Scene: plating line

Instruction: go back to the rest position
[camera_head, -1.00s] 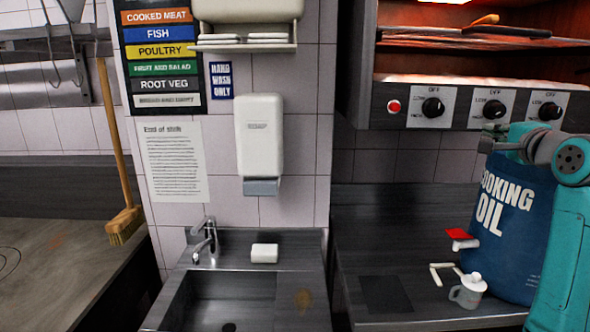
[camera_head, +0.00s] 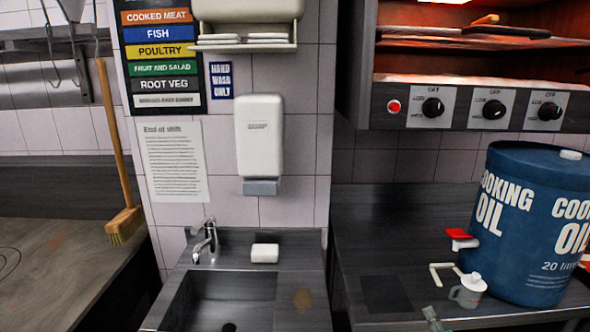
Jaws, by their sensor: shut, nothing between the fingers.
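My gripper (camera_head: 432,314) shows only as a small grey tip at the bottom edge of the head view, in front of the right-hand counter. It is shut with nothing in it. The rest of my arm is out of the picture. The tip appears left of and below a small white lidded jug (camera_head: 468,291) and apart from it.
A blue cooking oil drum (camera_head: 530,225) with a red-handled tap (camera_head: 461,238) stands on the right counter (camera_head: 375,232). A white bracket lies by the jug. A steel sink (camera_head: 215,300) with tap and soap (camera_head: 264,253) is left. A broom (camera_head: 125,222) leans further left.

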